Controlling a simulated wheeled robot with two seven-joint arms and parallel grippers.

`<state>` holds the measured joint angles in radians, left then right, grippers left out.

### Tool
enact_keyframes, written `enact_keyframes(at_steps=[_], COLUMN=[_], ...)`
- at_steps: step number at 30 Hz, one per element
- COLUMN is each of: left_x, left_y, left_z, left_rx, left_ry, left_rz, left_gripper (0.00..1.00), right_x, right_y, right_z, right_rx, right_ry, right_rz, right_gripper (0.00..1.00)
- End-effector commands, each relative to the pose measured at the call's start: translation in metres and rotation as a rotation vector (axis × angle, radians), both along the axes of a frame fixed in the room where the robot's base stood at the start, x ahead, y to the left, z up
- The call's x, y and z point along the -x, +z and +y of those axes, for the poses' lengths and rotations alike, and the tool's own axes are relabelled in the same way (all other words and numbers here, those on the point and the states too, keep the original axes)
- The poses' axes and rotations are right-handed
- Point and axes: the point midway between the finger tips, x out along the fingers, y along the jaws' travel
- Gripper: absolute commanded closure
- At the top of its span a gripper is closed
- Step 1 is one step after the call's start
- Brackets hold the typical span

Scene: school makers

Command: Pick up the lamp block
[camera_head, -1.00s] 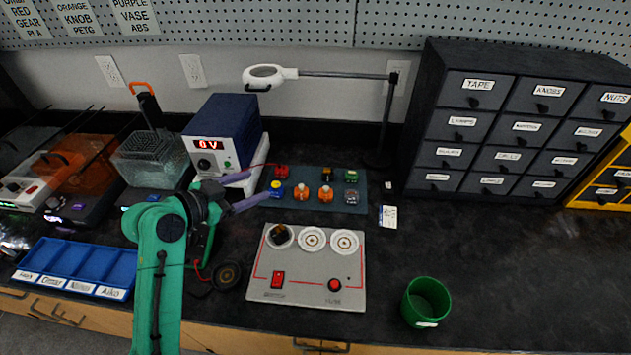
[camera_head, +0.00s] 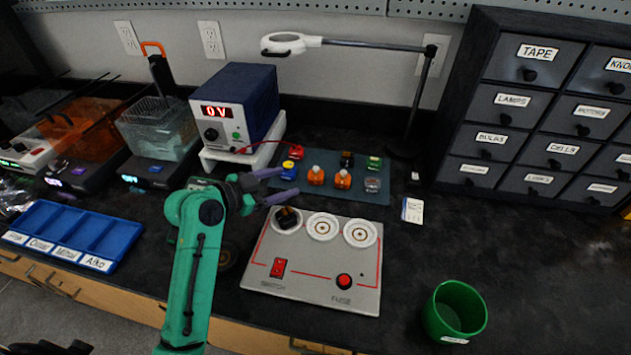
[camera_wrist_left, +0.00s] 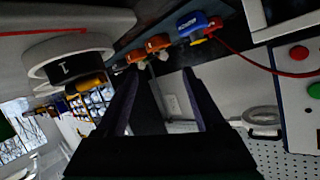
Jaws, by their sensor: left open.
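Two orange blocks, the left one (camera_head: 316,176) and the right one (camera_head: 343,180), stand side by side on the dark mat (camera_head: 322,192). Each has a small pale bulb-like top, so they look like lamp blocks. In the left wrist view they appear (camera_wrist_left: 158,43) (camera_wrist_left: 134,55) beyond the fingertips. My left gripper (camera_head: 288,183) is open and empty, its purple fingers pointing right, left of the orange blocks and close to the blue block (camera_head: 289,167). In the left wrist view the gripper (camera_wrist_left: 160,74) shows a clear gap between its fingers. My right gripper is out of view.
A grey switch panel (camera_head: 320,275) lies in front, a power supply (camera_head: 240,105) behind left. A magnifier lamp arm (camera_head: 375,45) spans above. The right counter is clear around a green cup (camera_head: 455,310).

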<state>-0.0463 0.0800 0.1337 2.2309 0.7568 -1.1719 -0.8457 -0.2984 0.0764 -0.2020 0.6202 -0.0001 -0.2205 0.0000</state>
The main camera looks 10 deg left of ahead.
Motion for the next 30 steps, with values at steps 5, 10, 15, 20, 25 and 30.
enact_keyframes(at_steps=[5, 10, 15, 20, 25, 30], left_x=[-0.038, -0.058, -0.082, -0.098, -0.098, -0.098], left_y=[-0.013, -0.023, -0.028, -0.039, -0.04, -0.04], left_z=[-0.026, -0.038, -0.055, -0.064, -0.064, -0.064], left_rx=[0.006, 0.002, 0.003, 0.001, -0.001, 0.0], left_ry=[-0.002, -0.001, -0.003, -0.001, 0.0, -0.001], left_rz=[0.0, 0.0, 0.001, 0.001, 0.0, 0.001], left_gripper=[0.3, 0.3, 0.3, 0.3, 0.3, 0.87], right_x=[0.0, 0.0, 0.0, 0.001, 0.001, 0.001], right_y=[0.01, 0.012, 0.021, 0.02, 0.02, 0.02], right_z=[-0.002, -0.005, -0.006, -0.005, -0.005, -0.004], right_rx=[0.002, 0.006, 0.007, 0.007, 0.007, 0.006], right_ry=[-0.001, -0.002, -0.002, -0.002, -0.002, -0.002], right_rz=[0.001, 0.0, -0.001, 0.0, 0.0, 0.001], right_gripper=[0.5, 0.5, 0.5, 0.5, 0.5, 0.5])
